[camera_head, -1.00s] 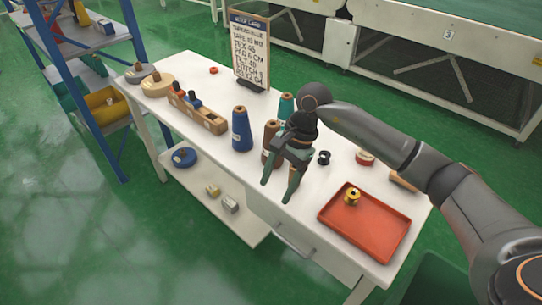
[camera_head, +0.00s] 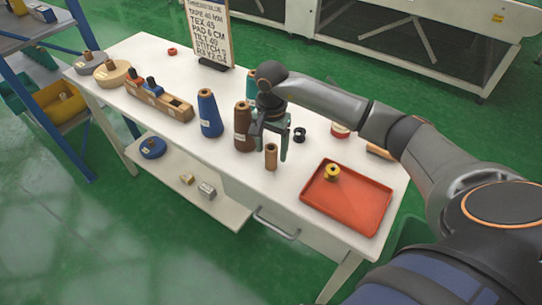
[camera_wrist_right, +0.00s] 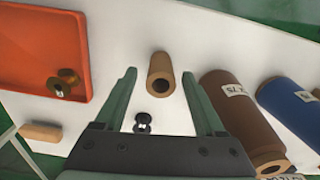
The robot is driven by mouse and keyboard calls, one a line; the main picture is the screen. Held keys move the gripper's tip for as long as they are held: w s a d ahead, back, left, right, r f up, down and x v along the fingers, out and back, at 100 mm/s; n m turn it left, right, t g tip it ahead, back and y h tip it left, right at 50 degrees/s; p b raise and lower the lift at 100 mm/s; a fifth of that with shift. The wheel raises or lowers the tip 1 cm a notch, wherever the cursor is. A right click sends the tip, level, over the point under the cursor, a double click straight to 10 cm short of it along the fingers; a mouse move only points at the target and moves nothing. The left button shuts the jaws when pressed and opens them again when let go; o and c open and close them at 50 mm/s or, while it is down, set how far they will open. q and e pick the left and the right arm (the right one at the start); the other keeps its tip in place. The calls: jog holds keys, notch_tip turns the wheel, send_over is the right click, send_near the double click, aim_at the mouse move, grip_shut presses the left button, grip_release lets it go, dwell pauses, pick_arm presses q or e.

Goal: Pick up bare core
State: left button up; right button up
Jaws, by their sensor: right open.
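The bare core (camera_head: 271,157) is a small tan cardboard tube standing on the white table near its front edge. It also shows in the right wrist view (camera_wrist_right: 161,73), between and just beyond my fingertips. My right gripper (camera_head: 270,150) is above and around it, fingers apart; the wrist view shows both green fingers (camera_wrist_right: 158,75) spread with gaps on each side of the core. I cannot see contact. My left gripper is not in view.
A brown cone (camera_head: 243,127) stands close by the gripper, with a blue cone (camera_head: 209,114) beyond it. A small black spool (camera_head: 299,134) lies behind the core. A red tray (camera_head: 347,201) with a yellow spool (camera_head: 332,172) is on the right.

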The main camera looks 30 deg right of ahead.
aim_at(271, 157)
jog(key=shift+f, duration=1.9)
grip_shut()
